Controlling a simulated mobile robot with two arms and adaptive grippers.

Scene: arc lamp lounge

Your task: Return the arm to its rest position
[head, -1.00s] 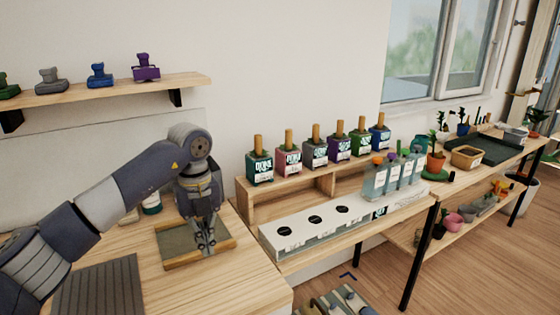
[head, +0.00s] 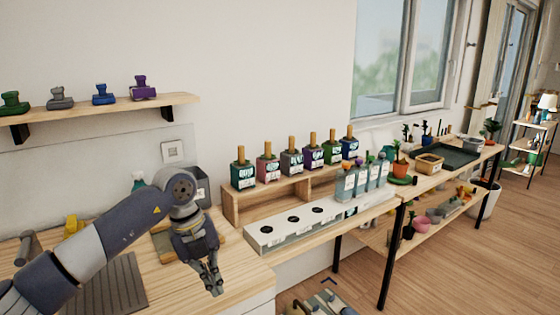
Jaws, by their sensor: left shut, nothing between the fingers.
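My left arm comes in from the lower left, over the wooden table. My left gripper (head: 214,284) points down with its fingers together and nothing between them, near the table's right front part. A shallow wooden tray (head: 163,247) lies behind it, mostly hidden by my arm. My right gripper does not show.
A ribbed dark mat (head: 113,286) lies on the table (head: 185,297). A white rack with dark holes (head: 270,233) and several labelled bottles (head: 292,161) stand to the right. A wall shelf (head: 110,107) holds several coloured stamp-like items. Wooden floor (head: 455,265) is open at the right.

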